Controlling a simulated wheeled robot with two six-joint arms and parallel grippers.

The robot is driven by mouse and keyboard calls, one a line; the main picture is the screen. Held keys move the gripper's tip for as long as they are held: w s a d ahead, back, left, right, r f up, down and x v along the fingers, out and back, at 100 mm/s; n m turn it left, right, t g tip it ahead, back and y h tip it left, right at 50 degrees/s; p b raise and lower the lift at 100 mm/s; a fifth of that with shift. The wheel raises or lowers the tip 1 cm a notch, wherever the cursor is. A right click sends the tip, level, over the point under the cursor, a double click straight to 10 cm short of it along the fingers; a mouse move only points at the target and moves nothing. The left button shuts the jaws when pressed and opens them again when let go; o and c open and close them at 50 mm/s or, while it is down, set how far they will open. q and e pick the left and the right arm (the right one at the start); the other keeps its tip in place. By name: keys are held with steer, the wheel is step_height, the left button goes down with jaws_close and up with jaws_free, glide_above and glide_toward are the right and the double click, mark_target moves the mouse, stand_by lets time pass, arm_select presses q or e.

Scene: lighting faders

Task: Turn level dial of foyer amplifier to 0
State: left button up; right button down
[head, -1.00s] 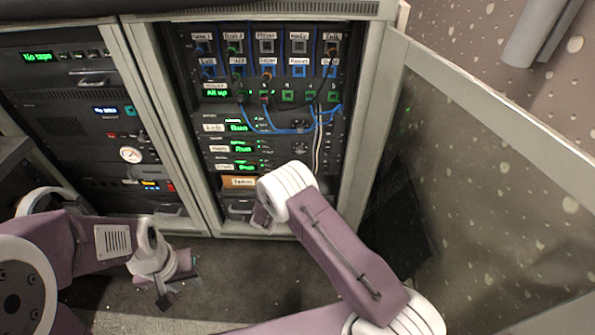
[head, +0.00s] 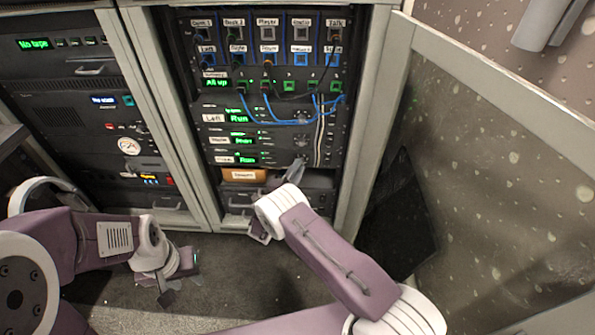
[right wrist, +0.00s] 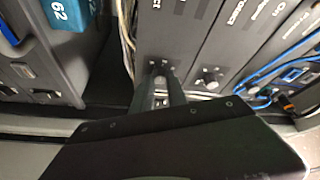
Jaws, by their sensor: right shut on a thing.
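Three black amplifiers with green displays are stacked in the right-hand rack in the head view. The lowest amplifier (head: 243,158) has a small white label, too blurred to read surely. My right gripper (head: 298,166) reaches its front at the right side. In the right wrist view, the gripper (right wrist: 160,84) is shut on a dial at the panel; the dial is mostly hidden between the fingers, so its setting cannot be read. The neighbouring amplifier's dial (right wrist: 208,80) is free beside it. My left gripper (head: 170,283) hangs low at the left, away from the racks; its jaw state is unclear.
Blue patch cables (head: 275,127) hang above the amplifiers, and pale cables run down their right side. An orange-brown labelled box (head: 243,175) sits below. An open glass door (head: 490,180) stands to the right. A second rack (head: 85,110) is at the left.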

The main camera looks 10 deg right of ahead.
steer(key=shift+d+f+n+t+y+b, duration=0.15)
steer(key=shift+n+t+b, duration=0.55)
steer(key=shift+n, duration=1.45)
steer(key=shift+f+n+t+y+b, duration=0.3)
steer(key=shift+n+t, duration=0.8)
steer(key=shift+n, duration=1.05)
steer(key=shift+r+n, duration=0.1)
steer(key=shift+n, duration=0.2)
steer(key=c, duration=1.3)
jaws_free()
